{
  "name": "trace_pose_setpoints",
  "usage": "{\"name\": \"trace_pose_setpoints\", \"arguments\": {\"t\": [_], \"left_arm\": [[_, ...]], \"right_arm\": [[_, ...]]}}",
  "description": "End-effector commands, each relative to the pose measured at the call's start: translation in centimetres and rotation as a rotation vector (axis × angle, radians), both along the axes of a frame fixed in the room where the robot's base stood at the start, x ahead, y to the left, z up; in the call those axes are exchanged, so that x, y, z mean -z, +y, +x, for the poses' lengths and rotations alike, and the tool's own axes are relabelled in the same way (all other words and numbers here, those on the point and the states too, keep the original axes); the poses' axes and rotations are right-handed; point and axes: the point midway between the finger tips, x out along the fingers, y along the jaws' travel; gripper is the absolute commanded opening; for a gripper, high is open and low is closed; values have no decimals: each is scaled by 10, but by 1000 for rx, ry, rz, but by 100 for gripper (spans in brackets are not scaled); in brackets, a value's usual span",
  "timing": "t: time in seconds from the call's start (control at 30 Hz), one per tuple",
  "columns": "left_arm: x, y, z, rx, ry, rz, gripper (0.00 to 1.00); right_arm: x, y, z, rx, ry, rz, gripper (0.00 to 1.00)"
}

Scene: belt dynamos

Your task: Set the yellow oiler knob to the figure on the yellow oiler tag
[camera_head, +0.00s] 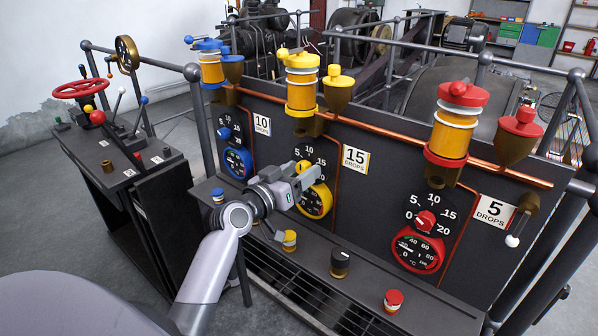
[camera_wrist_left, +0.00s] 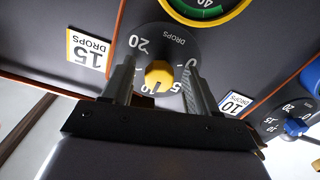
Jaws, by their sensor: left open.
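The yellow oiler (camera_head: 302,82) stands on the dark panel, with its white tag (camera_head: 355,159) reading 15 DROPS to the right of its dial. In the left wrist view, upside down, the yellow knob (camera_wrist_left: 158,75) sits between the two open fingers, with a visible gap on each side. Its dark mark points down in that view, toward about 10; the finger hides part of the scale. The tag (camera_wrist_left: 88,50) also shows there. My right gripper is not in view.
A blue oiler (camera_head: 210,66) with a 10 tag stands left, and a red oiler (camera_head: 449,125) with a 5 tag right. A yellow-rimmed gauge (camera_head: 315,201) lies just below the dial. A copper pipe (camera_head: 395,139) crosses above.

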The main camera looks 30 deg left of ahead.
Motion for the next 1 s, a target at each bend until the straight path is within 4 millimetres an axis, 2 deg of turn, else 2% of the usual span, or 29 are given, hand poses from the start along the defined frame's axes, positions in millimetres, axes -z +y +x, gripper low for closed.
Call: {"name": "trace_pose_setpoints", "arguments": {"t": [0.17,0.2,0.37,0.73,1.0], "left_arm": [[0,0,0,0,0,0,59],[0,0,0,0,0,0,55],[0,0,0,0,0,0,3],[1,0,0,0,-4,46,3],[1,1,0,3,-17,216,3]], "right_arm": [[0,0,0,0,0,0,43],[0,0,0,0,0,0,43],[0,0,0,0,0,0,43],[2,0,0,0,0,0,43],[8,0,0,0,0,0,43]]}}
